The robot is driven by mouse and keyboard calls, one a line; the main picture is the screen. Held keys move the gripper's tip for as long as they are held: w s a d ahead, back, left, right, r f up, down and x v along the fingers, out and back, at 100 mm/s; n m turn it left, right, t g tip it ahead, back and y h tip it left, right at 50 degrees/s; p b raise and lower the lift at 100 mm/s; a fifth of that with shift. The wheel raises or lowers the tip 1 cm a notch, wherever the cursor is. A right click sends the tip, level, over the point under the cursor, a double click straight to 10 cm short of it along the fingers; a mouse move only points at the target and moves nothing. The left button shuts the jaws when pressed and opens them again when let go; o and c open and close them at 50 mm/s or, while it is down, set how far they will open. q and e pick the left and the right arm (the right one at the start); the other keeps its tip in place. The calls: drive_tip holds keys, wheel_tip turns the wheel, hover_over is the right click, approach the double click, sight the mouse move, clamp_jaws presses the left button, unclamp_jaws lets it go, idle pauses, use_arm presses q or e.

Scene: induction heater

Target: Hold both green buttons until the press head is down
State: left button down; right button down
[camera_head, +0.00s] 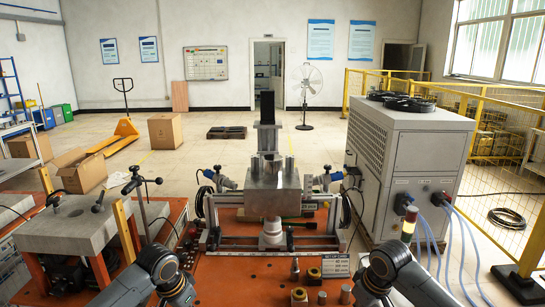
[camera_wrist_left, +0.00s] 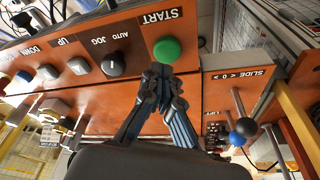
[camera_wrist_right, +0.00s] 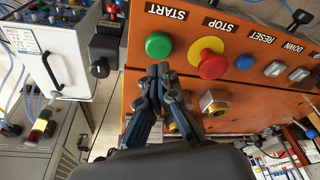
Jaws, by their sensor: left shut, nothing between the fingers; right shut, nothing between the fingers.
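The left green button (camera_wrist_left: 167,50), labelled START, is on an orange panel in the left wrist view. My left gripper (camera_wrist_left: 160,72) is shut and empty, its fingertips close to the button's lower edge; I cannot tell if they touch. The right green button (camera_wrist_right: 159,45), also labelled START, is on an orange panel in the right wrist view. My right gripper (camera_wrist_right: 159,70) is shut and empty, its tips just below the button in the picture; contact is unclear. The head view shows a grey metal block (camera_head: 272,190) in the press area; its height state is unclear. Both buttons are hidden there.
A red stop button (camera_wrist_right: 211,64) on a yellow base is right of the right green button. A black AUTO/JOG knob (camera_wrist_left: 114,64) is left of the left one. A grey cabinet (camera_head: 425,160) stands right.

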use_arm(q)
drive_tip(key=shift+r, duration=0.25)
use_arm(e)
drive_tip(key=shift+r, duration=0.1)
